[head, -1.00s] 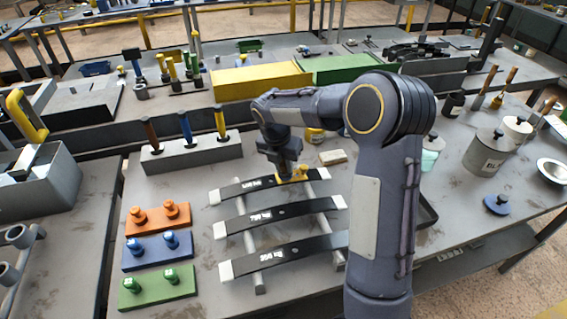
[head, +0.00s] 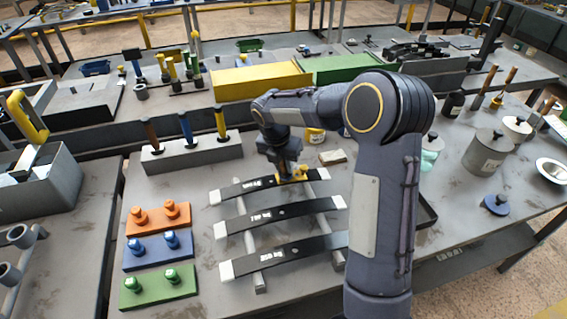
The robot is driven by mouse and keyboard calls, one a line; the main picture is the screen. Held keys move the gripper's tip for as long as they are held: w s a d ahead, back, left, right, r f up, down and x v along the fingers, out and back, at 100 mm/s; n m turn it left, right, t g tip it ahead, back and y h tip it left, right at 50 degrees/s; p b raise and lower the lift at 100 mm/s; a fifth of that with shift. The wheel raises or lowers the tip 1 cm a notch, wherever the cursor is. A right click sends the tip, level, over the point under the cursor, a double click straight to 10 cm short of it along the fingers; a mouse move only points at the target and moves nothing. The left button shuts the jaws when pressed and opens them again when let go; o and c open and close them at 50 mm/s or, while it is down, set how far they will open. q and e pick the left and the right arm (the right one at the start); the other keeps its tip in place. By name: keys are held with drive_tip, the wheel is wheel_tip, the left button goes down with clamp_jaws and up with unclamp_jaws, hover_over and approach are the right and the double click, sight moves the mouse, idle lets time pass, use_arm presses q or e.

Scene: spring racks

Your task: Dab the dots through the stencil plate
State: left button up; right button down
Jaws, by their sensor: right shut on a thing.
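My right gripper (head: 287,172) is shut at the far leaf spring (head: 246,187). A small yellow piece (head: 297,176) is at its fingertips, on or just above the right half of that leaf; it looks like the stencil plate. The fingers and wrist hide part of it, and I cannot make out holes or dots. Two more dark leaf springs, the middle one (head: 255,218) and the near one (head: 290,250), lie across grey rails with white lettering on them. My left gripper is not in view.
Orange (head: 183,220), blue (head: 133,263) and green (head: 150,298) blocks with pegs stand left of the springs. A grey block (head: 205,155) holds brown, blue and yellow handled tools behind. Tins stand at right. My right arm hides the table's middle right.

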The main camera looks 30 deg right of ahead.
drive_tip(key=shift+r+p, duration=2.95)
drive_tip(key=shift+r, duration=0.5)
